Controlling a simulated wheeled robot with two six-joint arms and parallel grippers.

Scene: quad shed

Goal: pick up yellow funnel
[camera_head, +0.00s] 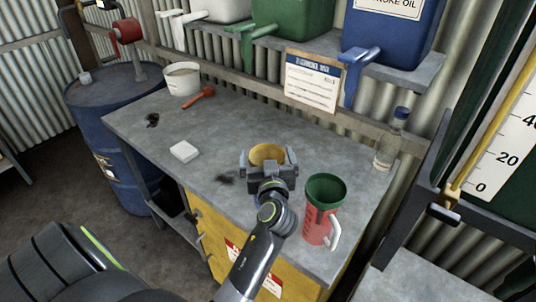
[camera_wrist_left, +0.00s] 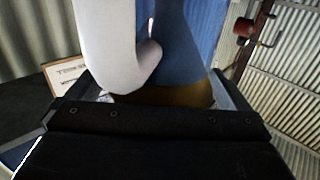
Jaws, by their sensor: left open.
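The yellow funnel (camera_head: 267,154) is on the grey workbench (camera_head: 225,135), with its round rim facing up. My left gripper (camera_head: 268,160) is open, with a finger on either side of the funnel. Whether the fingers touch it cannot be told. In the left wrist view, a dark yellow-brown strip (camera_wrist_left: 165,97), probably the funnel, shows between the fingers just beyond the gripper body. The lower funnel is hidden by my gripper. My right gripper is not in view.
A red jug (camera_head: 318,226) with a green funnel (camera_head: 325,188) stands close right of my left gripper. A clear bottle (camera_head: 388,145) is at the back right. A white block (camera_head: 184,151), red tool (camera_head: 199,97) and white bucket (camera_head: 183,79) are left. Tanks with taps overhang the back.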

